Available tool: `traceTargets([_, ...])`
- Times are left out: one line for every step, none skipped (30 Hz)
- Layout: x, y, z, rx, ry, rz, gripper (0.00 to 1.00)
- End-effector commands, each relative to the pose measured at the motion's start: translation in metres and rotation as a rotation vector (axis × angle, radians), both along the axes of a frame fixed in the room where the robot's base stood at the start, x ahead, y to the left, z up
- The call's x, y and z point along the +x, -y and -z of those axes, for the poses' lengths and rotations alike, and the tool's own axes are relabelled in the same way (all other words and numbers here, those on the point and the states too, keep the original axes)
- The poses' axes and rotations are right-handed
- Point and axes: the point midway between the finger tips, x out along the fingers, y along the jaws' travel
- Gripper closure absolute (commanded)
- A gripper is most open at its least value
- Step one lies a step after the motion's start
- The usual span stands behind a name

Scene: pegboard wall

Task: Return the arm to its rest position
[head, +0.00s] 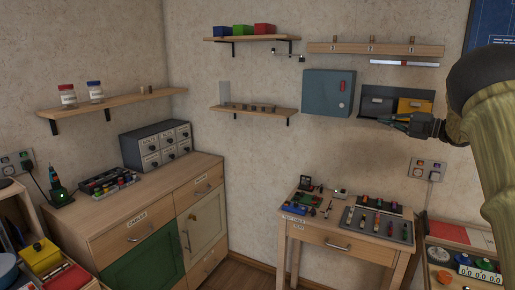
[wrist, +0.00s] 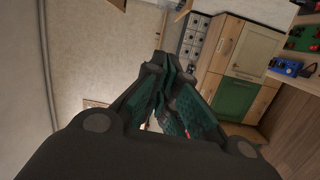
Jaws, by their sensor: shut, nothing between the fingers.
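My gripper (head: 388,119) is in the right part of the head view, at the end of my arm that comes in from the right edge. It is raised in front of the wall, by the dark wall holder (head: 375,104) and to the lower right of the blue-grey wall cabinet (head: 328,92). In the wrist view its fingers (wrist: 168,80) meet at the tips. They are shut with nothing held between them.
A small wooden table (head: 335,234) with tools on a mat stands below my gripper. A wooden dresser (head: 105,237) with a green door is at left. Shelves (head: 252,39) hang on the wall. Open air lies between gripper and table.

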Motion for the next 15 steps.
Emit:
traceTargets([0.002,-0.002,0.011,0.017,-0.016,0.011,1.00])
traceTargets([0.003,-0.003,0.016,0.026,-0.023,0.018,1.00])
traceTargets([0.004,-0.003,0.022,0.038,-0.033,0.027,1.00])
traceTargets([0.004,-0.003,0.027,0.049,-0.041,0.036,1.00])
traceTargets([0.005,-0.002,0.032,0.059,-0.049,0.045,1.00])
traceTargets([0.006,-0.003,0.040,0.072,-0.060,0.056,1.00])
traceTargets([0.006,-0.003,0.046,0.082,-0.069,0.065,1.00])
traceTargets([0.007,-0.003,0.052,0.094,-0.079,0.075,1.00])
traceTargets([0.008,-0.004,0.060,0.109,-0.092,0.088,1.00])
traceTargets([0.009,-0.005,0.068,0.121,-0.103,0.097,1.00])
traceTargets([0.009,-0.005,0.074,0.133,-0.114,0.108,1.00])
traceTargets([0.009,-0.006,0.083,0.151,-0.128,0.122,1.00])
traceTargets([0.009,-0.007,0.090,0.164,-0.142,0.134,1.00])
traceTargets([0.010,-0.008,0.099,0.177,-0.155,0.145,1.00])
traceTargets([0.011,-0.011,0.111,0.198,-0.175,0.162,1.00])
